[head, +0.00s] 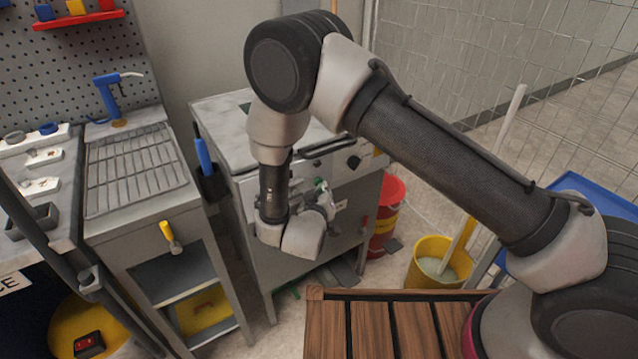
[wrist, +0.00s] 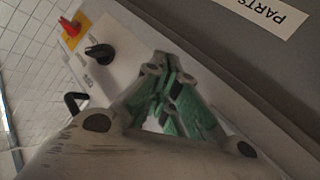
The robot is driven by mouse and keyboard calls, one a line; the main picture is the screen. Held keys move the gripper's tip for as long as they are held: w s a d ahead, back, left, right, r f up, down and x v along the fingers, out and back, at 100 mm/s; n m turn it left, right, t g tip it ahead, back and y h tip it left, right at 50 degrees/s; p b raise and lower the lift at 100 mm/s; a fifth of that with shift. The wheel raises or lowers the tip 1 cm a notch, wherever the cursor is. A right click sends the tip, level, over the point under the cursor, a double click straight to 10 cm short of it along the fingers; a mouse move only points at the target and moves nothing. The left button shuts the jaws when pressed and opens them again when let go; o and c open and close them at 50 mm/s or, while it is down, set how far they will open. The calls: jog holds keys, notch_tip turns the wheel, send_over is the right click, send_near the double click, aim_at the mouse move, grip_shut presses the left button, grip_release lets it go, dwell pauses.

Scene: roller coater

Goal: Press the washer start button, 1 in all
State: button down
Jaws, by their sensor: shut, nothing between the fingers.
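The washer is a grey metal cabinet (head: 228,116) behind my arm in the head view. Its front panel (wrist: 125,35) fills the middle of the wrist view, with a black knob (wrist: 100,52) and a red switch on a yellow plate (wrist: 70,27). My gripper (head: 324,190) is in front of this panel, partly hidden by my wrist. In the wrist view my gripper (wrist: 163,68) has its green-padded fingers together and empty, with the tips over the panel, to the right of the black knob. I cannot tell whether they touch it. No start button can be made out; the fingers cover part of the panel.
A parts label (wrist: 262,12) is on the grey surface beside the panel. A red bin (head: 393,205) and a yellow mop bucket (head: 440,262) stand right of the washer. A wire-rack bench (head: 138,170) is at left. A slatted wooden surface (head: 375,325) is in front.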

jog(key=shift+w+a, duration=0.15)
jog(key=shift+w, duration=0.1)
jog(key=shift+s, duration=0.15)
dwell(0.5)
jog(key=shift+s+d, duration=0.45)
jog(key=shift+s, duration=0.15)
jog(key=shift+s+d, duration=0.7)
jog(key=shift+s, duration=0.35)
jog(key=shift+s+d, duration=0.7)
jog(key=shift+s, duration=0.3)
